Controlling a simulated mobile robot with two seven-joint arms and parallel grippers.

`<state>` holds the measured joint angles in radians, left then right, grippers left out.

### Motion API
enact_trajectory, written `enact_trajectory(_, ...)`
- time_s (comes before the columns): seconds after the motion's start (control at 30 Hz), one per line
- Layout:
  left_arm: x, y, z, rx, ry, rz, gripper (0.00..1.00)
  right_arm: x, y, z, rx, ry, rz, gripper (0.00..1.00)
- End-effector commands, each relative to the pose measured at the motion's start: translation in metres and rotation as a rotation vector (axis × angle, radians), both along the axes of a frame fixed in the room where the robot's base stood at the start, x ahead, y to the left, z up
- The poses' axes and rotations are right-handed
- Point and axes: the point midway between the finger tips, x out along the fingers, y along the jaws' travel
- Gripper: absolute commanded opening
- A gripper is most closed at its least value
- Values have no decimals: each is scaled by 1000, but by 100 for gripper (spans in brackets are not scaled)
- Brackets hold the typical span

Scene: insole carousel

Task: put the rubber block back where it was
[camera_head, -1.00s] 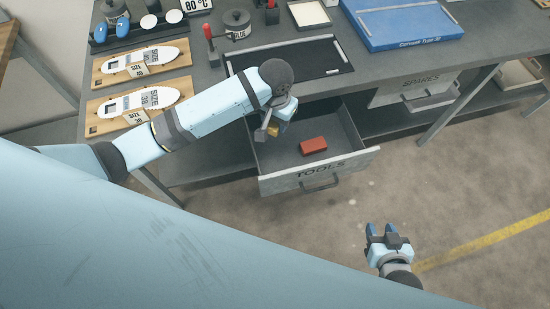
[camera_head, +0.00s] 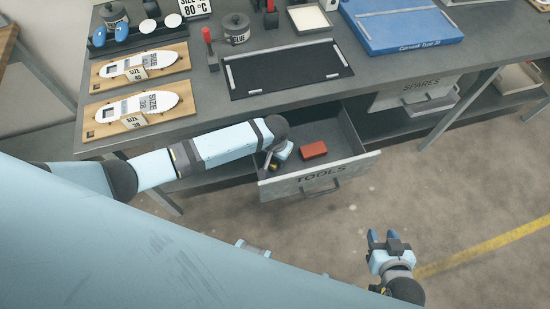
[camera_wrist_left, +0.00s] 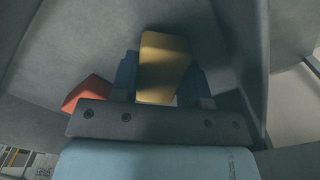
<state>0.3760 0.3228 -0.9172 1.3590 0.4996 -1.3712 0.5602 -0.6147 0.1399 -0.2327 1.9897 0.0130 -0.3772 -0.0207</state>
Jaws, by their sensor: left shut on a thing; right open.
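The open drawer (camera_head: 350,166) marked TOOLS hangs under the bench. A red block (camera_head: 313,149) lies on its floor and also shows at the left of the left wrist view (camera_wrist_left: 88,92). My left gripper (camera_head: 277,162) is at the left part of the drawer, left of the red block. In the left wrist view it is shut on a yellow block (camera_wrist_left: 163,68), between its two blue fingers. The yellow block is mostly hidden in the head view. I cannot tell which block is rubber. My right gripper (camera_head: 383,239) is open and empty over the floor.
On the bench are a black mat (camera_head: 290,71), a blue case (camera_head: 402,25), a glue pot (camera_head: 237,29) and two wooden boards with white insoles (camera_head: 137,105). A SPARES drawer (camera_head: 420,88) is to the right. The floor in front is clear.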

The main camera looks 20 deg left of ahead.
Motion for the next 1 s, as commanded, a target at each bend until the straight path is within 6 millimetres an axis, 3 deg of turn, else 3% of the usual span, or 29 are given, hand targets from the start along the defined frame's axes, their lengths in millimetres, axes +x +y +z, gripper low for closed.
enact_trajectory(0.1,0,0,-13,1,0,0,20,0,1,-1,1,-2,1,43)
enact_trajectory(0.47,0,0,-17,-1,0,1,20,1,2,2,4,-7,2,43)
enact_trajectory(0.5,0,0,-16,-1,-1,0,51,1,2,3,4,-7,2,43)
enact_trajectory(0.57,0,0,-16,0,-1,0,65,1,2,2,4,-7,2,43)
enact_trajectory(0.87,0,0,-14,0,-1,0,68,0,2,0,2,-2,2,43)
enact_trajectory(1.0,0,0,-2,-1,-2,0,68,0,1,1,2,-1,2,43)
